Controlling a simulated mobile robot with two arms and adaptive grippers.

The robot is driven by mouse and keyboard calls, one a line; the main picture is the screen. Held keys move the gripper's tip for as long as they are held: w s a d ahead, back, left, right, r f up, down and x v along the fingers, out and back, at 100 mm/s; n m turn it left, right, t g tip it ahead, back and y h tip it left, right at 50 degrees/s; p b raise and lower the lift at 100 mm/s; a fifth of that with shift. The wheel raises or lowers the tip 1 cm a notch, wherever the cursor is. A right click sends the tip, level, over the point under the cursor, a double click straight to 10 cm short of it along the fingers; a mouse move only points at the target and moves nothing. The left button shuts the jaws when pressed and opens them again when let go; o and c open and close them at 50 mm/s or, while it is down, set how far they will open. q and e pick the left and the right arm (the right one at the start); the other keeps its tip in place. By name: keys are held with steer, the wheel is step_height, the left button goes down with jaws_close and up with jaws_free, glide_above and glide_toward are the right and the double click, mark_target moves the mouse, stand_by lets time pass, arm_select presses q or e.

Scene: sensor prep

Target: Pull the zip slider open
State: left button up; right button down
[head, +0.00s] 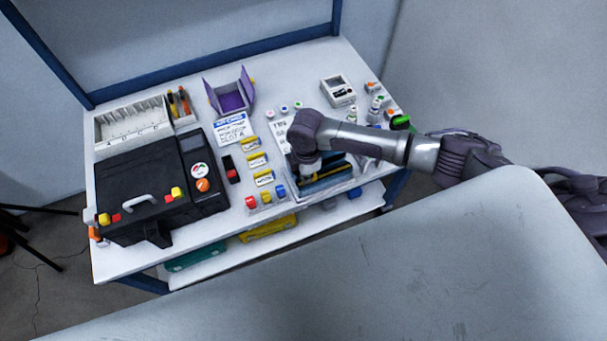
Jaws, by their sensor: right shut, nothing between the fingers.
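A dark blue pouch (328,184) with a yellowish strip along it lies on a pale tray or mat at the right front part of the workbench. My right arm reaches in from the right and bends down over the pouch's left end. My right gripper (304,170) is shut with nothing in it, low over or at that end of the pouch. The zip slider is too small or hidden behind my wrist to make out. I cannot tell whether the fingertips touch the pouch. My left gripper is not in view.
A black case (140,200) with a grey handle fills the left of the workbench (225,243). A purple open box (231,92), yellow-marked blocks and small bottles stand nearby. A white device (337,91) sits at the back right. A large grey surface (420,270) covers the foreground.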

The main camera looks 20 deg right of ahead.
mark_target(335, 171)
steer(key=shift+d+p, duration=0.5)
steer(key=shift+d, duration=1.7)
steer(key=shift+w+d+p, duration=0.15)
steer(key=shift+d+p, duration=0.2)
steer(key=shift+d, duration=2.4)
steer(key=shift+a, duration=0.15)
steer(key=shift+a+p, duration=0.3)
steer(key=shift+p, duration=0.05)
step_height(335, 171, up, 7)
steer(key=p, duration=0.7)
